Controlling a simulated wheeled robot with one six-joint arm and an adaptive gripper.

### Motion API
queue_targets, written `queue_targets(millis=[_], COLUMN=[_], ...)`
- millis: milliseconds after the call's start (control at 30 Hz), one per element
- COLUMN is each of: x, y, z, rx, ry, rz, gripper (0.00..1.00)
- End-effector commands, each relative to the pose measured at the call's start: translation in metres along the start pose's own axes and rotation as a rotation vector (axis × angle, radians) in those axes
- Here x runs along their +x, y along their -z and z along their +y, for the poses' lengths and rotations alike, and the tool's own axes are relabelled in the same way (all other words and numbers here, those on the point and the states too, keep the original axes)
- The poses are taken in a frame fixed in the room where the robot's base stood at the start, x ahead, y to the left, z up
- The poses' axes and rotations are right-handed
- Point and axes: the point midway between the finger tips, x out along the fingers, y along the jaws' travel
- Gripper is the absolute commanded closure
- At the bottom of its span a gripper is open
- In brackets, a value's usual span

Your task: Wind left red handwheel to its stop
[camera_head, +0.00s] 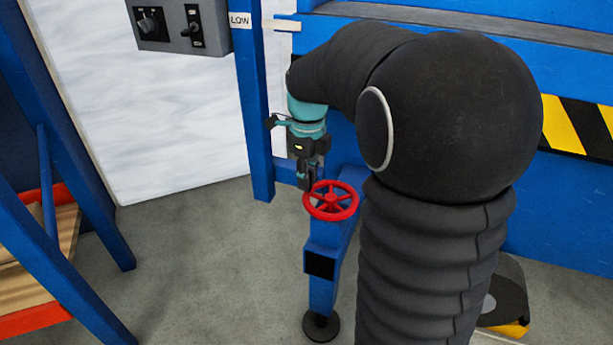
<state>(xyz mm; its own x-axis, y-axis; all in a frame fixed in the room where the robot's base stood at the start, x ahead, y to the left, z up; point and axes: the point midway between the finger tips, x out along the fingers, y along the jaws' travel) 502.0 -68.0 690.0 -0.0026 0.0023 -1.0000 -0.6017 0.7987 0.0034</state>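A red handwheel (331,209) with spokes sits on top of a blue stand (324,256) with a round dark foot. It is the only red wheel in view. My gripper (309,184) points down at the wheel's far left rim, right at or just above it. Its fingers are small and dark here, and I cannot tell whether they touch the rim or how far apart they are. My arm hides the area right of the wheel.
A blue rack (75,200) with a red-edged shelf is at left. A blue machine with a yellow-black striped panel (575,127) is at right. Floor left of the stand is clear.

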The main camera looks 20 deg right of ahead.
Motion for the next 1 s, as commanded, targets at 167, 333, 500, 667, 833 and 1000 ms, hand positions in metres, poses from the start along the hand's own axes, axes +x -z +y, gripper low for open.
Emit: queue_targets(millis=[167,333,500,667,833,1000], x=[0.000,0.000,-0.006,-0.029,-0.063,-0.093], y=[0.000,0.000,-0.001,-0.001,-0.001,0.000], z=[-0.001,0.000,0.000,-0.001,-0.001,-0.001], rx=[-0.001,-0.002,-0.002,-0.002,-0.001,-0.001], ry=[0.003,0.002,0.003,0.005,0.006,0.004], rz=[0.000,0.000,-0.002,-0.004,-0.004,-0.002], gripper=[0.51,0.51,0.51,0.51,0.51,0.51])
